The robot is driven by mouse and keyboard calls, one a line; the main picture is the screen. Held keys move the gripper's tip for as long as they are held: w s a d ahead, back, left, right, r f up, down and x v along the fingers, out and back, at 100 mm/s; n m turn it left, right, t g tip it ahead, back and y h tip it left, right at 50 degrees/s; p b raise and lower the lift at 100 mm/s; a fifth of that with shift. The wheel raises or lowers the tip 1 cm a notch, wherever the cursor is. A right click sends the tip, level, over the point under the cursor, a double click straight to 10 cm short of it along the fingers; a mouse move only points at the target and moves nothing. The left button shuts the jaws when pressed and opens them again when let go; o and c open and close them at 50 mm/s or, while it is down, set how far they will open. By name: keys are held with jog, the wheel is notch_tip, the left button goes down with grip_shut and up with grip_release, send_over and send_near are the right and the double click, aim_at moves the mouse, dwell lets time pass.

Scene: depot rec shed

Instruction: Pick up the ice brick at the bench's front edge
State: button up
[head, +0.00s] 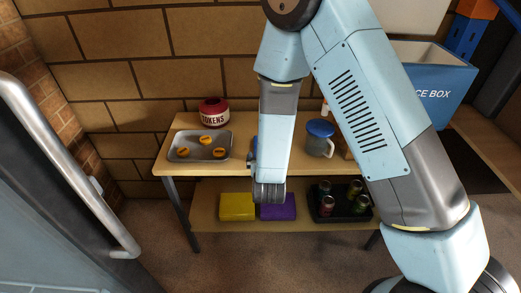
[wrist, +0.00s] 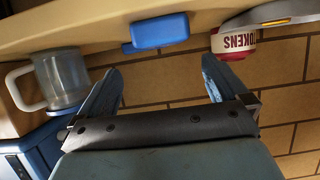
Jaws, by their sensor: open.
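The ice brick is a small blue block (wrist: 160,30) on the tan bench top (wrist: 100,33), seen upside down in the wrist view. It lies ahead of my gripper (wrist: 161,63), centred between the two blue fingertips and apart from them. The fingers are spread wide with nothing between them. In the head view my forearm hangs in front of the bench and hides most of the gripper. Only a sliver of blue shows left of the arm there, too small to be sure of.
A metal tray (head: 180,154) with orange-yellow discs and a red TOKENS pot (head: 213,112) stand at left. A blue-lidded jug (head: 320,140) stands right of my arm. The lower shelf holds a yellow block (head: 237,207), a purple block (head: 278,207) and a can tray (head: 340,218).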

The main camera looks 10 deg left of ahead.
jog(key=x, duration=0.4)
jog(key=shift+a+x, duration=0.15)
jog(key=shift+x, duration=1.2)
jog(key=shift+a+x, duration=0.15)
jog(key=shift+x, duration=1.2)
jog(key=shift+s, duration=0.1)
jog(key=shift+c, duration=0.3)
jog(key=c, duration=1.1)
jog(key=shift+r, duration=0.1)
